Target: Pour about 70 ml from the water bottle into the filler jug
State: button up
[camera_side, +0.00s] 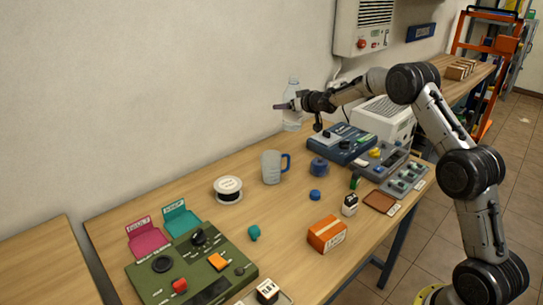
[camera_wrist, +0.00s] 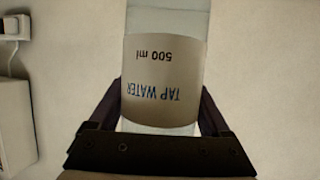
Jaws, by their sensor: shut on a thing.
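The clear water bottle (camera_side: 292,118) is upright in the side view, near the wall at the back of the table. In the wrist view the bottle (camera_wrist: 165,55) fills the middle, with a label reading "TAP WATER 500 ml" upside down. My gripper (camera_side: 284,106) is shut around the bottle; its dark fingers (camera_wrist: 160,112) lie on both sides of it. Whether the bottle's base touches the table is hard to tell. The filler jug (camera_side: 271,167), pale blue-grey with a blue handle, stands upright on the table, below and left of the bottle. Its contents are not visible.
A blue device (camera_side: 342,143) stands beneath my arm. An orange box (camera_side: 327,233) and green panel (camera_side: 190,268) are nearer the front.

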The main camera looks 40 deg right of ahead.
aim_at(289, 125)
notch_tip(289, 125, down, 14)
jog(key=shift+r, duration=0.2)
dwell(0.6)
notch_tip(289, 125, up, 5)
jog(key=n+t+h, duration=0.1)
jog(key=n+h, duration=0.1)
jog(key=n, duration=0.1)
jog(key=n+t+h, duration=0.1)
jog(key=n, duration=0.2)
jog(key=shift+f+h, duration=0.2)
jog(key=shift+h, duration=0.2)
jog(key=shift+r+n, duration=0.1)
jog(key=shift+n, duration=0.3)
jog(key=shift+d+r+n+t+h, duration=0.15)
jog(key=shift+n+t, duration=0.4)
jog(key=shift+n, duration=0.4)
jog(key=shift+d+r+n+t+h, duration=0.15)
jog(key=shift+n+t, duration=0.35)
jog(key=shift+n, duration=0.4)
jog(key=shift+d+n+t+h, duration=0.15)
jog(key=shift+n+t, duration=0.4)
jog(key=shift+n, duration=0.4)
